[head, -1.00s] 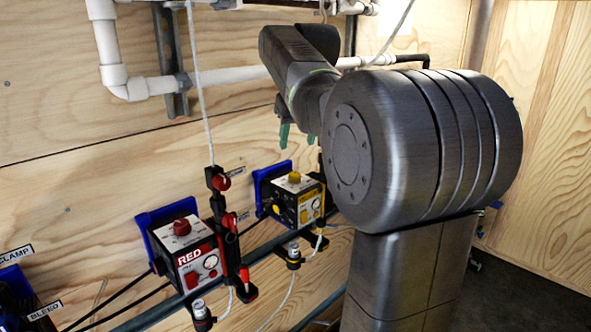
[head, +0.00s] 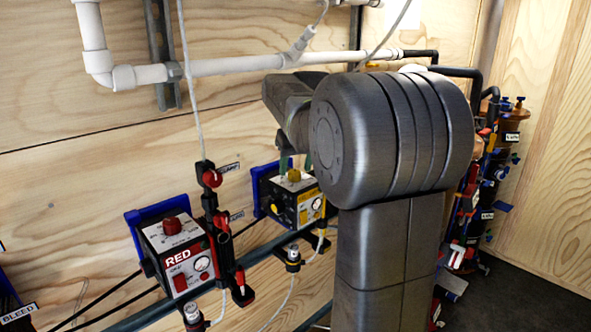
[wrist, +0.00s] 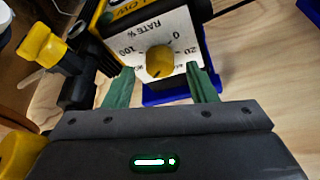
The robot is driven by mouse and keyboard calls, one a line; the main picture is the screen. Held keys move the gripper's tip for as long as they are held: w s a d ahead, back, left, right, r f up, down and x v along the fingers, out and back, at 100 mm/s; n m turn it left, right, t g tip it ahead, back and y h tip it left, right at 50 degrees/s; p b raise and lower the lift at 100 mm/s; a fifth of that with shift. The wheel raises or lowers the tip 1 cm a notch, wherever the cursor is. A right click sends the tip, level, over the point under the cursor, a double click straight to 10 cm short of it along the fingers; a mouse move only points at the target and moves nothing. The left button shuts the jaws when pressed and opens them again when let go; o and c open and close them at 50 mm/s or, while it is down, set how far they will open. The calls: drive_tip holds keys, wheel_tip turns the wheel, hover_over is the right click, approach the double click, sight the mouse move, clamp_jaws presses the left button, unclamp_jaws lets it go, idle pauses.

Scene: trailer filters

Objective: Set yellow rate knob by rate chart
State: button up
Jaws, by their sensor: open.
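The yellow rate knob (wrist: 159,61) sits on the white "RATE %" dial face (wrist: 176,28) of the yellow pump box. In the wrist view the dial appears turned over, with 0, 20 and 100 readable; a dark mark shows on the knob's lower side, but its exact setting is unclear. My gripper (wrist: 160,70) is open, with one green finger on each side of the knob; contact cannot be told. In the head view the yellow knob (head: 294,175) is just below my gripper (head: 295,161), partly hidden by my arm. I cannot identify a rate chart.
The red pump box (head: 180,255) with its red knob (head: 172,226) is to the left. A yellow-handled valve (wrist: 42,45) stands close to my gripper in the wrist view. White pipe (head: 230,66) runs above. Colourful filter hardware (head: 480,190) is at right.

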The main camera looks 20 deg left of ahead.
drive_tip(key=shift+x, duration=0.8)
drive_tip(key=c, duration=1)
drive_tip(key=shift+r+m+t+h+p, duration=0.1)
drive_tip(key=shift+m+t+h+p, duration=0.3)
drive_tip(key=shift+m, duration=0.5)
drive_tip(key=shift+a+m+t+h+p, duration=0.1)
drive_tip(key=shift+m+t+h+p, duration=0.25)
drive_tip(key=shift+m, duration=1.15)
drive_tip(key=o, duration=1)
